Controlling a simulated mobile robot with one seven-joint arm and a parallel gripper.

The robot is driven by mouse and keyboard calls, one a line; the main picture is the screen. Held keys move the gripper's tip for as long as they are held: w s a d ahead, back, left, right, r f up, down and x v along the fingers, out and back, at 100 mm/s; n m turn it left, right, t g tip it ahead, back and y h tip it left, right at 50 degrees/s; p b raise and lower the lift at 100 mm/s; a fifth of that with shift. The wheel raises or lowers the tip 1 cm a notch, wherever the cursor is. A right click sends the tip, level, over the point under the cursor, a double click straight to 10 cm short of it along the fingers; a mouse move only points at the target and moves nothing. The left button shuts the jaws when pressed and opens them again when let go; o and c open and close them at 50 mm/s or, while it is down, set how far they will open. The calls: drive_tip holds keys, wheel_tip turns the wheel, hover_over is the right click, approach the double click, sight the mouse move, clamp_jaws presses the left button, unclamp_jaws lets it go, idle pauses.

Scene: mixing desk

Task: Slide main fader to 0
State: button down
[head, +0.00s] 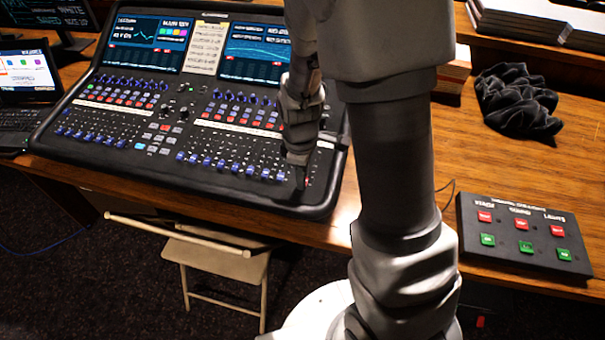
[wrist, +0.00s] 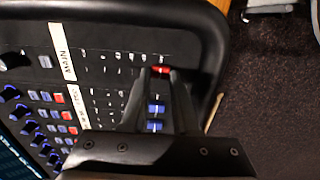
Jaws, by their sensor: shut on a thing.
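The mixing desk (head: 130,135) lies on the wooden table with its screens at the back. In the wrist view, the main fader (wrist: 160,70) has a red cap and sits in the strip labelled MAIN (wrist: 62,50), at the end of its track by the desk's padded edge. My gripper (wrist: 160,78) is shut on the red cap, a finger on either side. In the head view, my gripper (head: 300,180) is at the desk's front right corner, and my arm hides part of the desk.
A button box (head: 520,235) with red and green buttons stands on the table at the right. A crumpled black cloth (head: 518,102) lies behind it. A folding chair (head: 220,260) stands in front of the desk. A laptop (head: 28,75) is at the left.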

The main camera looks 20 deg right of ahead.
drive_tip(key=w+d, duration=0.1)
drive_tip(key=w, duration=0.1)
drive_tip(key=w+d, duration=0.1)
drive_tip(key=w, duration=0.1)
drive_tip(key=w+d, duration=0.1)
drive_tip(key=w, duration=0.1)
drive_tip(key=shift+w+d+r, duration=0.3)
drive_tip(key=shift+d+r, duration=0.05)
drive_tip(key=shift+r, duration=0.05)
drive_tip(key=c, duration=0.6)
unclamp_jaws()
drive_tip(key=shift+c, duration=0.2)
wheel_tip(320, 180, up, 17)
drive_tip(key=s, duration=0.1)
drive_tip(key=shift+s+a+r+p, duration=0.2)
drive_tip(key=shift+s+a+p, duration=0.15)
drive_tip(key=shift+a+p, duration=0.1)
drive_tip(key=s+a+r+m+t, duration=0.1)
drive_tip(key=s+r+m+t, duration=0.1)
drive_tip(key=s+m, duration=0.4)
drive_tip(key=s+a+r+m+t, duration=0.1)
drive_tip(key=s+r+m, duration=0.4)
drive_tip(key=s, duration=0.9)
drive_tip(key=shift+s+a+m+t+y, duration=0.25)
drive_tip(key=shift+m+t, duration=0.25)
drive_tip(key=shift+t, duration=0.3)
